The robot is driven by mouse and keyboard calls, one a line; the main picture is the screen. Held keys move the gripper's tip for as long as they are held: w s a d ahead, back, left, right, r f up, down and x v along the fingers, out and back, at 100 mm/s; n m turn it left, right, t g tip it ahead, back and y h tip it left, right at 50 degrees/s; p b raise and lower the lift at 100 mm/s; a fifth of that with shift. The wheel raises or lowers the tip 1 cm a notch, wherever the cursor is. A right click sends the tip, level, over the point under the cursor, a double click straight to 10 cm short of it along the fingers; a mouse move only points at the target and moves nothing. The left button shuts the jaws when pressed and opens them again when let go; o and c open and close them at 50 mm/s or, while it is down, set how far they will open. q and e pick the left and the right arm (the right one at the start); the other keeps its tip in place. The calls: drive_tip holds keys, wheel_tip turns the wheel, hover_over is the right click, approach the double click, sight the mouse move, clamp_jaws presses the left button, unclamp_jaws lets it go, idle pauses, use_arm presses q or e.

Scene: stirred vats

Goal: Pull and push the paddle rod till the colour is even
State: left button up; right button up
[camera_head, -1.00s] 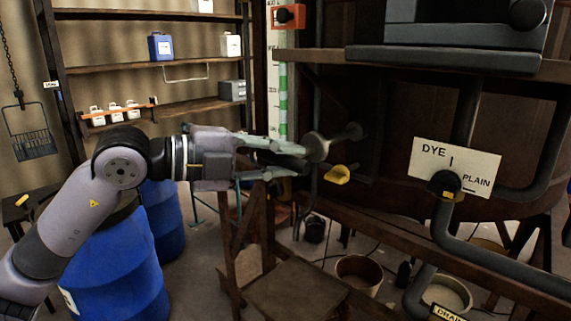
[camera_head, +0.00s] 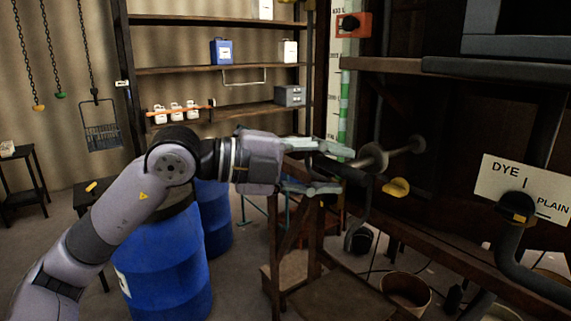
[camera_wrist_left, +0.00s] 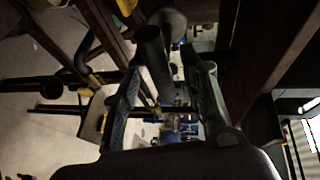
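The paddle rod (camera_head: 403,148) is a pale grey bar with a round disc (camera_head: 375,158), sticking out of the dark wooden vat (camera_head: 445,150). My left gripper (camera_head: 345,172) is at the rod's near end, left of the disc, its upper and lower fingers spread apart. A dark curved part shows between the fingers; I cannot tell whether it is the rod's handle. In the left wrist view the two fingers (camera_wrist_left: 165,95) stand apart, with a dark cylinder (camera_wrist_left: 152,50) between or beyond them. No grip is visible. My right gripper is out of view.
The DYE/PLAIN sign (camera_head: 530,180) and dark pipes are at right. Blue barrels (camera_head: 165,265) stand below my arm. A wooden stand (camera_head: 335,300) and a bucket (camera_head: 406,290) are below the gripper.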

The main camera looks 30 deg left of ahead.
use_arm(q)
drive_tip(key=v, duration=1)
drive_tip(key=shift+o, duration=0.2)
drive_tip(key=shift+d+r, duration=0.1)
drive_tip(key=shift+r, duration=0.05)
